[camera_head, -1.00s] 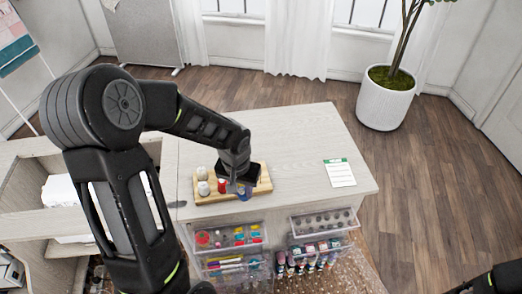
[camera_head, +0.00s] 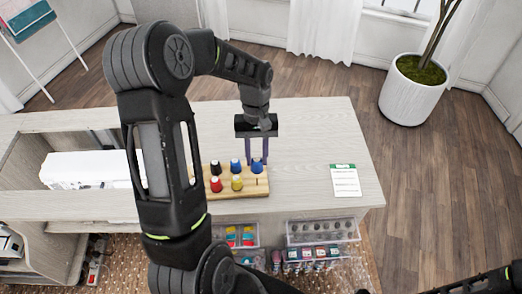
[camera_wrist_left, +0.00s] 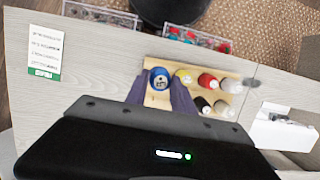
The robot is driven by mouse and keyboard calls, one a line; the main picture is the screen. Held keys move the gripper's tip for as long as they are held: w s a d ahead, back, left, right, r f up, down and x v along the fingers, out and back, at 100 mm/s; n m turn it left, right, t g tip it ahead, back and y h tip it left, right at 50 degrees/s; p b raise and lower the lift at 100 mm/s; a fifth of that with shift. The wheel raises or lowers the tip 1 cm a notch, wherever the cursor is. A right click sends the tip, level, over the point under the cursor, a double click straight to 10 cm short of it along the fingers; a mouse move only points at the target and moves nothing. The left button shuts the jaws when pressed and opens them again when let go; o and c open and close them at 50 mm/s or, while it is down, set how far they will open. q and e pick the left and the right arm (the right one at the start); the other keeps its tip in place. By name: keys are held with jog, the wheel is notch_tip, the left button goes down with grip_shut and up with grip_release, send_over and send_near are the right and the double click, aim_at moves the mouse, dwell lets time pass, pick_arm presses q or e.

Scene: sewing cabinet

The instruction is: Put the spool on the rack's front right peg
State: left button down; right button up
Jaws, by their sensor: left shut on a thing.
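My left gripper (camera_head: 257,160) is shut on a blue spool (camera_head: 257,164), which shows between the purple fingers in the left wrist view (camera_wrist_left: 159,78). The spool is upright at the right end of the wooden rack (camera_head: 248,190); its exact height above the rack is hard to tell. The rack's front right peg (camera_head: 257,183) is bare and shows in front of the held spool in the head view. Beside it in the front row is a yellow spool (camera_head: 237,183), then a red spool (camera_head: 216,185).
A second blue spool (camera_head: 235,166) and a black spool (camera_head: 215,168) stand in the back row. Whitish spools (camera_wrist_left: 227,85) show in the wrist view; my arm hides them in the head view. A card (camera_head: 345,181) lies right. Clear trays (camera_head: 322,231) sit below the front edge.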

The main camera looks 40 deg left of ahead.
pick_arm(q)
jog(key=shift+s, duration=0.1)
jog(key=shift+f, duration=0.2)
jog(key=b, duration=0.5)
send_over(257, 183)
jog(key=shift+w+a+f, duration=0.1)
jog(key=shift+w+f, duration=0.05)
jog(key=shift+f, duration=1.5)
jog(key=shift+w+a+f, duration=0.1)
jog(key=shift+f, duration=1.5)
jog(key=shift+f+b, duration=0.7)
jog(key=shift+f, duration=0.25)
jog(key=c, duration=1)
grip_release()
